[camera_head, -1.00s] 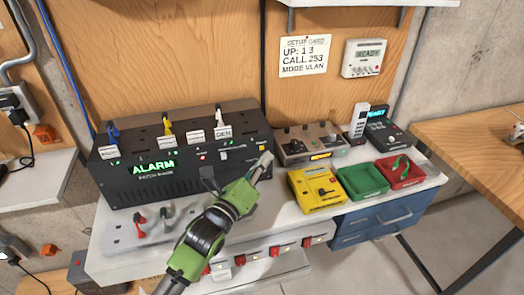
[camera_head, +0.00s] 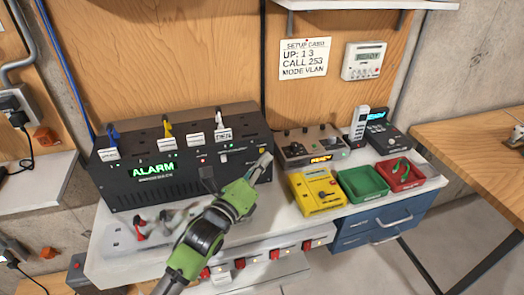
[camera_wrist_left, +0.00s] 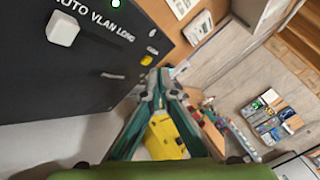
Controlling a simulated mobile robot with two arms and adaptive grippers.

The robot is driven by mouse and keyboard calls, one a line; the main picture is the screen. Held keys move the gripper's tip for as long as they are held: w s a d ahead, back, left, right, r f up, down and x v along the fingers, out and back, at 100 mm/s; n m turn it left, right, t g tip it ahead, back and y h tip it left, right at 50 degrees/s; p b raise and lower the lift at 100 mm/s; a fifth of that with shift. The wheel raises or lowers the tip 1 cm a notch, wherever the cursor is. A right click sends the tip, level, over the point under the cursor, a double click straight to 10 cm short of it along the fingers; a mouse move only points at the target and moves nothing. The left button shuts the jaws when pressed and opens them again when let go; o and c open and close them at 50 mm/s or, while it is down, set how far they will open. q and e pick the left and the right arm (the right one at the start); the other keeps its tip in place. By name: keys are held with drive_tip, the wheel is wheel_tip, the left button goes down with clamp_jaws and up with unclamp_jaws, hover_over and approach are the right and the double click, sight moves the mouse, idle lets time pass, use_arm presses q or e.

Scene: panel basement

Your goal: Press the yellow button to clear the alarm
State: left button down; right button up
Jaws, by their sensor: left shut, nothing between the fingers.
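The black switch box (camera_head: 148,192) stands on the bench with a green ALARM display (camera_head: 153,171) lit on its front. The small yellow button (camera_head: 262,150) is at the right end of its front face. It also shows in the wrist view (camera_wrist_left: 147,61), near the panel's right edge. My left gripper (camera_head: 266,159) is shut and empty, with its tips close beside the yellow button. In the wrist view the fingertips (camera_wrist_left: 159,82) are just below and right of the button. I cannot tell whether they touch it. My right gripper is not in view.
Right of the switch box are a brown knob unit (camera_head: 312,143), a yellow device (camera_head: 316,198), a green tray (camera_head: 349,190) and a red tray (camera_head: 419,177). A power strip with red switches (camera_head: 275,255) runs along the bench front.

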use_arm(q)
drive_tip(key=shift+w, duration=0.15)
idle(0.5)
drive_tip(key=shift+w+a, duration=0.15)
drive_tip(key=shift+w, duration=0.1)
drive_tip(key=shift+w+a, duration=0.1)
drive_tip(key=shift+w, duration=0.25)
idle(0.8)
drive_tip(key=shift+s, duration=0.15)
drive_tip(key=shift+s+d, duration=0.25)
drive_tip(key=shift+s, duration=0.4)
drive_tip(key=shift+p, duration=0.3)
drive_tip(key=s, duration=0.1)
drive_tip(key=s+d+p, duration=0.1)
drive_tip(key=s, duration=0.2)
drive_tip(key=shift+s+d, duration=0.3)
drive_tip(key=shift+s, duration=0.05)
